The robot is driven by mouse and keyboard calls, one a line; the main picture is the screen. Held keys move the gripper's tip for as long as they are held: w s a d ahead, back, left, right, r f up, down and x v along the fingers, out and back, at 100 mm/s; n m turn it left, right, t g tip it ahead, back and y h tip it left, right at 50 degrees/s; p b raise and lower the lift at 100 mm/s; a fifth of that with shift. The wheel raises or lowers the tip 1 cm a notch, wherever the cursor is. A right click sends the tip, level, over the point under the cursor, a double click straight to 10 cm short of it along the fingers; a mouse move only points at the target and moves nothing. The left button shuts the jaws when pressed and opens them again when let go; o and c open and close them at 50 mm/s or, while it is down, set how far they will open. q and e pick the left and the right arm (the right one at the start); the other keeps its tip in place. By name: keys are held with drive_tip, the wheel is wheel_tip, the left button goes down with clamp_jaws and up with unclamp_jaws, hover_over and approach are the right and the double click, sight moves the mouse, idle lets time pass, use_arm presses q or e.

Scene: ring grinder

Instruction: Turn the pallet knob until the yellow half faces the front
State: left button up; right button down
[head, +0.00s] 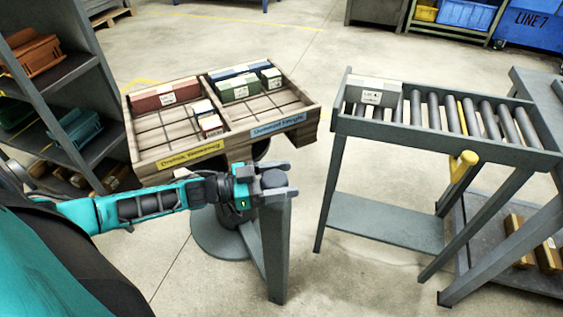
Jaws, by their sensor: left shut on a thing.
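The pallet is a wooden tray (238,133) on a round pedestal, split into two halves by a divider. The left half has a yellow label (190,154) on its near edge. The right half has a blue label (278,126) on its near edge. Both labels face toward me, the yellow one nearer and to the left. The knob (273,178) is a dark round cap on top of a grey post. My left gripper (274,184) is shut around the knob, in front of the tray. My right gripper is out of view.
Red, green, blue and small white-and-red boxes (165,96) lie on the tray. A roller conveyor table (440,140) with a grey box (374,92) and a yellow lever (463,162) stands right. A shelf with bins (75,130) stands left. Floor between tray and conveyor is clear.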

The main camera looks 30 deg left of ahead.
use_arm(q)
drive_tip(key=n+t+y+p, duration=0.2)
drive_tip(key=n+y+p, duration=0.1)
drive_tip(key=shift+a+r+t+y, duration=0.1)
drive_tip(key=shift+r+t+y, duration=0.15)
drive_tip(key=shift+t+y, duration=0.15)
drive_tip(key=shift+w+a+f+n+t+y+p, duration=0.1)
drive_tip(key=shift+n+t+y+p, duration=0.5)
drive_tip(key=shift+n+y, duration=0.4)
drive_tip(key=n+y, duration=0.1)
drive_tip(key=y, duration=0.1)
drive_tip(key=n+t+y, duration=0.1)
drive_tip(key=shift+a+f+y, duration=0.1)
drive_tip(key=shift+a+y, duration=0.1)
drive_tip(key=shift+y, duration=0.2)
drive_tip(key=shift+w+a+n+y+p, duration=0.15)
drive_tip(key=shift+n+y+p, duration=0.15)
drive_tip(key=shift+n+y, duration=1.1)
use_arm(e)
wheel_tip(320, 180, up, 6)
use_arm(q)
drive_tip(key=shift+y, duration=0.5)
drive_tip(key=o, duration=1)
drive_tip(key=shift+c, duration=0.2)
